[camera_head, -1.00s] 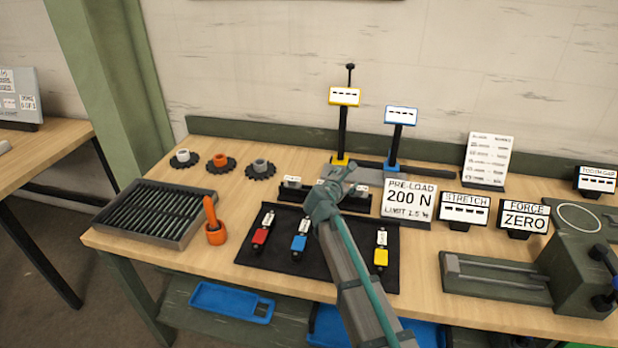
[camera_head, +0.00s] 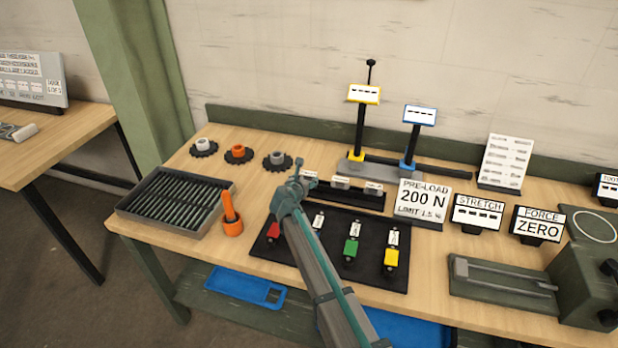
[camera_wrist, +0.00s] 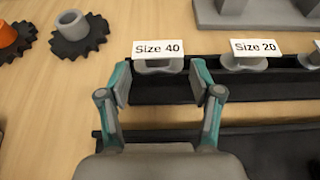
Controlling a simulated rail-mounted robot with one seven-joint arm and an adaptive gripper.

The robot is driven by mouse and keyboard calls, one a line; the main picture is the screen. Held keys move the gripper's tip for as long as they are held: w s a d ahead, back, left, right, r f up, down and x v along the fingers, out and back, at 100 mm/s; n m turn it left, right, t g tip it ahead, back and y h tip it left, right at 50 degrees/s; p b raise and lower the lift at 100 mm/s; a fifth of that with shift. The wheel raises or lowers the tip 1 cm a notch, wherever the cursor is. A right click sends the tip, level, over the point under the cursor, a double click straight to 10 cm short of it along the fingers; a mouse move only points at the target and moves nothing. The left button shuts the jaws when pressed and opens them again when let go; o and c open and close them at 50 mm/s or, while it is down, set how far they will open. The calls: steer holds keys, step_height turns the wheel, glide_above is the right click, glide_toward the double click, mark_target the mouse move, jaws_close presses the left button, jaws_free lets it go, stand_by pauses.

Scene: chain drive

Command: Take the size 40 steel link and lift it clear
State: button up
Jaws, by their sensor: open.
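The size 40 steel link (camera_wrist: 157,68) is a grey piece in the black rack (camera_wrist: 275,87), under a white "Size 40" label (camera_wrist: 158,48) in the wrist view. Its lower part is hidden in the rack. My gripper (camera_wrist: 162,76) is open, with one finger on each side of the link and the link ahead between the tips; I cannot tell how deep they reach. In the head view my gripper (camera_head: 297,172) is at the rack's left end and covers much of that link.
The size 20 link (camera_wrist: 245,63) sits to the right in the same rack. Sprockets (camera_head: 277,160) lie to the left, with bare wood between. A dark mat (camera_head: 325,262) with coloured tagged pieces lies in front. Stands (camera_head: 408,147) rise behind.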

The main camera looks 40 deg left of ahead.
mark_target(308, 175)
steer(key=p+x, duration=0.2)
steer(key=x, duration=0.3)
steer(key=shift+w+a+r+p, duration=0.1)
steer(key=shift+a+p, duration=0.15)
steer(key=shift+p, duration=0.15)
steer(key=shift+w, duration=0.15)
jaws_close()
